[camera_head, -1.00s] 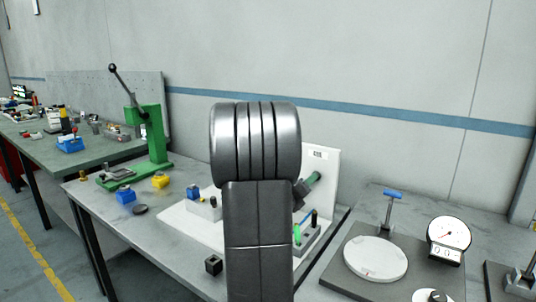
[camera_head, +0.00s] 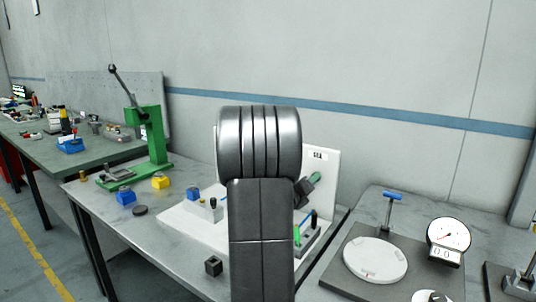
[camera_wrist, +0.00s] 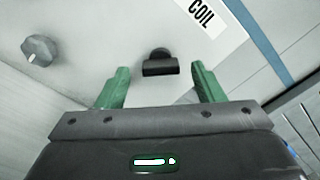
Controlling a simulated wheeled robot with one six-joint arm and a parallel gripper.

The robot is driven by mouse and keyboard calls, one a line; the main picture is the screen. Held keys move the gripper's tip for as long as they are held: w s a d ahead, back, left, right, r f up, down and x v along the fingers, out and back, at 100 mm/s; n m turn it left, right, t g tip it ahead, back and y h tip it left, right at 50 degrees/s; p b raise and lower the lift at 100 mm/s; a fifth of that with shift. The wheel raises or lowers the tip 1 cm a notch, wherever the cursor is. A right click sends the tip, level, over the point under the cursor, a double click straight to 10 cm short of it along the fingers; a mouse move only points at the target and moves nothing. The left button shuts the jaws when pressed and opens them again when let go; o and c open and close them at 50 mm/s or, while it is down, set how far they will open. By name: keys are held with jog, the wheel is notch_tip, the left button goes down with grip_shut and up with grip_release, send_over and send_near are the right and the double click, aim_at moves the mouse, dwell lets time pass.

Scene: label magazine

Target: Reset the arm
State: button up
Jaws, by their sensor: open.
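My gripper shows in the wrist view (camera_wrist: 158,88) with its two green fingers apart and nothing between them. Beyond the fingers, a small black part (camera_wrist: 160,64) stands out from a white panel (camera_wrist: 110,25) that carries a label reading "COIL" (camera_wrist: 205,14). A grey knob (camera_wrist: 39,50) sits on the panel at the left. In the head view my arm covers the middle, and one green finger (camera_head: 314,178) shows at its right in front of the white upright panel (camera_head: 325,165).
A dial gauge (camera_head: 448,236) and a round white plate (camera_head: 375,260) stand at right. A dark cube (camera_head: 213,266) lies near the front edge.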

jog(key=s+a+m+p, duration=0.5)
jog(key=s+m+p, duration=0.1)
jog(key=s+m, duration=0.2)
jog(key=shift+s+a+m, duration=0.25)
jog(key=shift+s+m, duration=0.15)
jog(key=shift+m, duration=0.1)
dwell(1.1)
